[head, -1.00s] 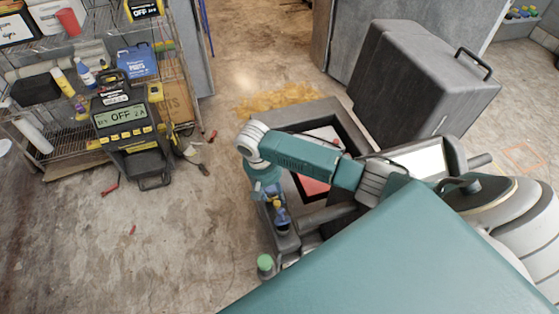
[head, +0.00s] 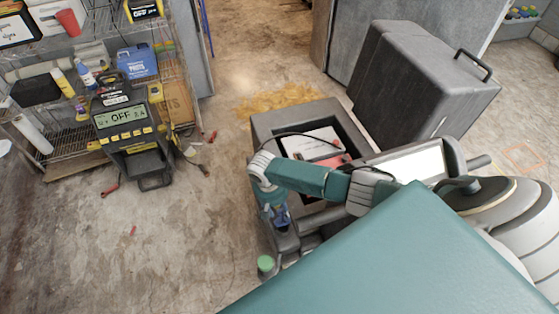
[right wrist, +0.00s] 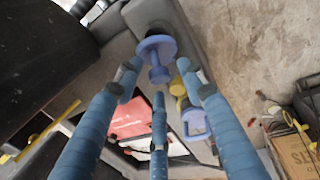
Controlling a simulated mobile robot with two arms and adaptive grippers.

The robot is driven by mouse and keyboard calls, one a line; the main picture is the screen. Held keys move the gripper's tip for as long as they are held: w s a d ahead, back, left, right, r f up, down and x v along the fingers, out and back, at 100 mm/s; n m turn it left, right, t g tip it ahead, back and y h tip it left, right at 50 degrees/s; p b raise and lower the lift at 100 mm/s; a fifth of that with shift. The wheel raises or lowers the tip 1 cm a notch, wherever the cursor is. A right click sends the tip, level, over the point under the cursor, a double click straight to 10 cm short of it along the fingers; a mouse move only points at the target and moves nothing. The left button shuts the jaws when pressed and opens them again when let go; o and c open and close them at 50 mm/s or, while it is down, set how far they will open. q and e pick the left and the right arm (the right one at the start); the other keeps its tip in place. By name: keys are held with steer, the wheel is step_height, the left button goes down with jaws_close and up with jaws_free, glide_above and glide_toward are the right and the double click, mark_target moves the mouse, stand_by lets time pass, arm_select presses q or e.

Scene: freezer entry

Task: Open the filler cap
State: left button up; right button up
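A blue round cap with a short central stem (right wrist: 157,52) sits on a grey surface in the right wrist view, just ahead of my fingers; I take it as the filler cap. My right gripper (right wrist: 158,80) has its several blue fingers spread, with no visible hold on the cap. In the head view my right gripper (head: 279,214) hangs pointing down at the left edge of a grey machine (head: 268,122). The cap is hard to separate from the blue fingers there. A green round top (head: 265,263) stands nearer the camera. My left gripper is not in view.
The machine's dark recess holds papers and a red item (head: 334,159). A large dark grey case (head: 415,85) stands behind it. A battery charger (head: 125,125) and a wire shelf stand at left. The floor (head: 190,240) between is mostly clear.

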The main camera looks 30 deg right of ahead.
jaws_close()
steer(key=shift+w+d+f+g+y+b, duration=0.15)
steer(key=shift+w+g+b, duration=0.5)
steer(key=shift+b, duration=1.05)
steer(key=shift+w+d+f+g+y+b, duration=0.1)
steer(key=shift+w+d+g+b, duration=0.1)
steer(key=shift+w+b, duration=1.15)
steer(key=shift+w+d+f+g+y+b, duration=0.15)
steer(key=shift+w+g+b, duration=0.3)
steer(key=shift+b, duration=1.65)
steer(key=shift+s, duration=0.1)
